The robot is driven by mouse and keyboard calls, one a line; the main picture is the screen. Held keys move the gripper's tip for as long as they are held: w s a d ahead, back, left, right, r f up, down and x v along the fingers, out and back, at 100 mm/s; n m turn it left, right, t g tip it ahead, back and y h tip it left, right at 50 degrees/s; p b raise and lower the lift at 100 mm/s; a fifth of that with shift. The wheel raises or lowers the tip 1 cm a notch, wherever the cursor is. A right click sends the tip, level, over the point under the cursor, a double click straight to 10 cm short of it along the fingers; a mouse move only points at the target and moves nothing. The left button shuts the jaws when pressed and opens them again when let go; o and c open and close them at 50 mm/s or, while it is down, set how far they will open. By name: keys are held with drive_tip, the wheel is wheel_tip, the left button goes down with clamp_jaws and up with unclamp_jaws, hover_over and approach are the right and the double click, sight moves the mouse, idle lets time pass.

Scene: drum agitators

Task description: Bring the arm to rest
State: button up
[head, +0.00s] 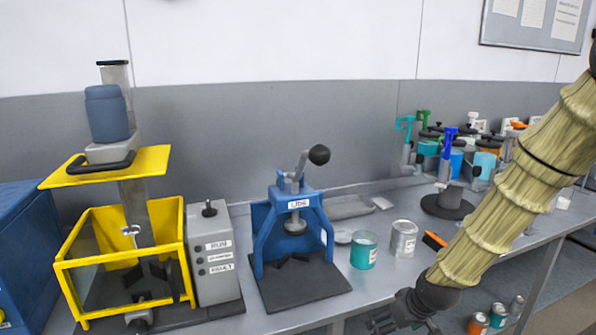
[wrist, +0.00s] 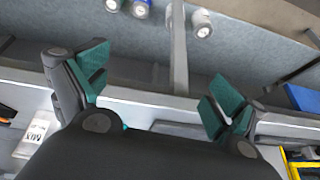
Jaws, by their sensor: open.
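My arm comes in from the right in the head view, in a ribbed tan sleeve. My gripper (head: 400,312) is at its lower end, at the front edge of the grey bench (head: 365,285). In the wrist view my gripper (wrist: 158,98) has its two green-padded fingers spread wide apart, with nothing between them. The bench edge and the floor lie beyond the fingers. In the head view the gripper is low and partly cut by the bottom of the frame.
A blue press (head: 295,235) and a yellow caged machine (head: 125,250) stand on the bench to the left. A teal can (head: 364,250) and a grey can (head: 403,238) stand near my gripper. A brush (head: 434,240) lies beside my arm. Several cans (head: 478,323) are below the bench.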

drive_tip(key=s+a+f+m+g+h, duration=0.1)
drive_tip(key=s+f+m+g, duration=0.1)
drive_tip(key=s+f, duration=1.35)
drive_tip(key=s+f+m+g, duration=0.1)
drive_tip(key=s+f, duration=0.5)
drive_tip(key=s, duration=0.4)
drive_tip(key=s+f+g+h, duration=0.1)
drive_tip(key=s+f, duration=0.5)
drive_tip(key=s, duration=0.5)
drive_tip(key=shift+a+f+m+g, duration=0.15)
drive_tip(key=shift+f+m+g, duration=0.15)
drive_tip(key=shift+m, duration=0.1)
